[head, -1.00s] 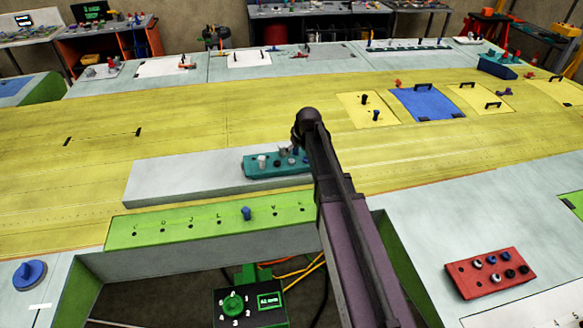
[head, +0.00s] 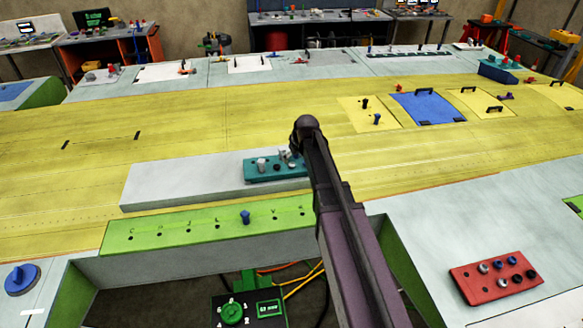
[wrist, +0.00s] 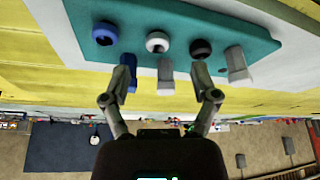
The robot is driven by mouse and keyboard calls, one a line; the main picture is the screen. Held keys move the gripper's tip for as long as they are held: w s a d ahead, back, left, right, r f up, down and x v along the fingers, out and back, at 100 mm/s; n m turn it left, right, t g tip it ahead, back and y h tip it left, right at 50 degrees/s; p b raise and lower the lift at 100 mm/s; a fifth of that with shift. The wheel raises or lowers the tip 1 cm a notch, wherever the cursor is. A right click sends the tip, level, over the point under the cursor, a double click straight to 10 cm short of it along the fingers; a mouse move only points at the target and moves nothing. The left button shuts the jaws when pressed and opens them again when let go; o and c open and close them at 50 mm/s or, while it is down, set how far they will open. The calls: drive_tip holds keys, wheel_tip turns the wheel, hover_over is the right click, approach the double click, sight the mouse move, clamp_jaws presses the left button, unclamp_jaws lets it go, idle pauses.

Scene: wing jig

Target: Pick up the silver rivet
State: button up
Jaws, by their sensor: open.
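A teal block (head: 252,177) stands on the pale raised slab and carries several rivets. In the head view, a silver rivet (head: 262,165) stands upright near its left end. The wrist view shows a silver rivet (wrist: 238,65) to the right of the right finger. Another pale silver one (wrist: 165,76) stands between the fingers, apart from both. A blue rivet (wrist: 128,70) is close by the left finger, and I cannot tell whether they touch. My gripper (wrist: 164,82) is open and empty over the block. My arm hides the block's right end in the head view.
A green strip (head: 190,231) with a blue peg (head: 245,217) runs in front of the slab. A red block (head: 497,279) with several rivets lies at right. A black-headed rivet (wrist: 201,48) stands near the right finger. The slab's left part is clear.

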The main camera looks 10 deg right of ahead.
sight(292, 164)
drive_tip(key=shift+b+x, duration=2.1)
drive_tip(key=shift+x, duration=0.3)
drive_tip(key=shift+d, duration=0.1)
drive_tip(key=c, duration=1)
